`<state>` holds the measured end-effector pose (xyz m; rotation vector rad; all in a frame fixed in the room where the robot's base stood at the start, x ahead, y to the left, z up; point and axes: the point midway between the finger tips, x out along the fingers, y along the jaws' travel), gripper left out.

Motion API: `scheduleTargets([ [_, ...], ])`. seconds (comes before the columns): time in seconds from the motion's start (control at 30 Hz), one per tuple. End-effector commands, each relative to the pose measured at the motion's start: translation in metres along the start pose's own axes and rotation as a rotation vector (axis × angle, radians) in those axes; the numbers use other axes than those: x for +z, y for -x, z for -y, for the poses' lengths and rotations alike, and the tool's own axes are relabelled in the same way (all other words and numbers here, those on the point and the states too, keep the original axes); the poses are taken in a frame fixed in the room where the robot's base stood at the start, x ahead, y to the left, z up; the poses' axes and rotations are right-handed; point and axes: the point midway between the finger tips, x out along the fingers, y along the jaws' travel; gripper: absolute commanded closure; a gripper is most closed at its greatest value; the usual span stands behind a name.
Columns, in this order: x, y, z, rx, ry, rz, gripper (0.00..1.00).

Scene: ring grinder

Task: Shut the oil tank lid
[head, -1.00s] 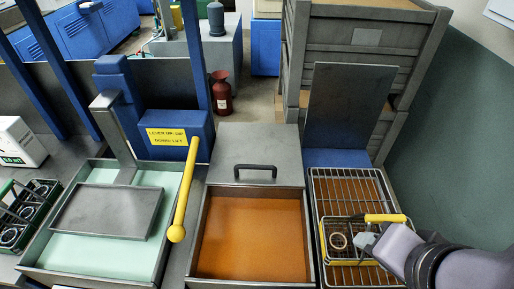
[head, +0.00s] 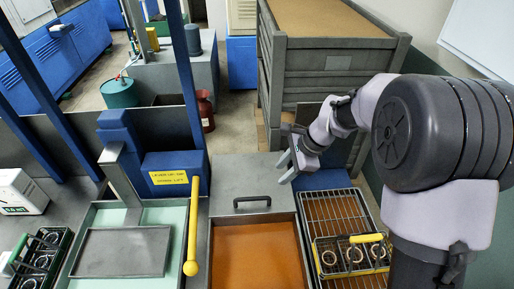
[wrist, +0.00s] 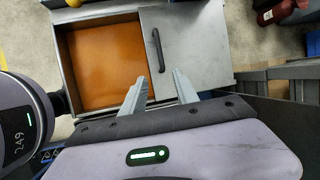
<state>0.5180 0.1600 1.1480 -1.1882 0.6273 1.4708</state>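The oil tank (head: 211,262) is the middle tank, with orange-brown oil showing in its open front part. Its flat grey lid (head: 270,180), with a black bar handle (head: 252,201), lies behind the oil opening. In the wrist view the lid (wrist: 190,50) and its handle (wrist: 157,50) lie to the right of the oil. My gripper (head: 285,167) is in the air near the lid's right side in the head view. Its two fingers (wrist: 160,88) are apart with nothing between them. It is clear of the handle.
A wire basket (head: 350,256) with a yellow handle and several rings stands on the rack at right. A yellow-knobbed lever (head: 192,230) stands left of the oil tank, by a tank of pale green liquid (head: 100,218). Grey crates (head: 335,60) are stacked behind.

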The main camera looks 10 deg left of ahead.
Motion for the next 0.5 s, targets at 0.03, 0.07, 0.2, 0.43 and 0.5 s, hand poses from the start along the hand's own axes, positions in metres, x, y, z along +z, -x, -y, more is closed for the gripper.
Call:
scheduleTargets([
  [0.03,0.0,-0.006,0.003,0.008,-0.022,0.006,0.64],
  [0.07,-0.001,-0.01,0.004,0.011,-0.03,0.009,0.64],
  [0.2,-0.002,-0.034,0.003,0.015,-0.038,0.011,0.64],
  [0.43,-0.002,-0.096,0.001,0.016,-0.035,0.01,0.64],
  [0.5,-0.002,-0.114,0.001,0.015,-0.035,0.01,0.64],
])
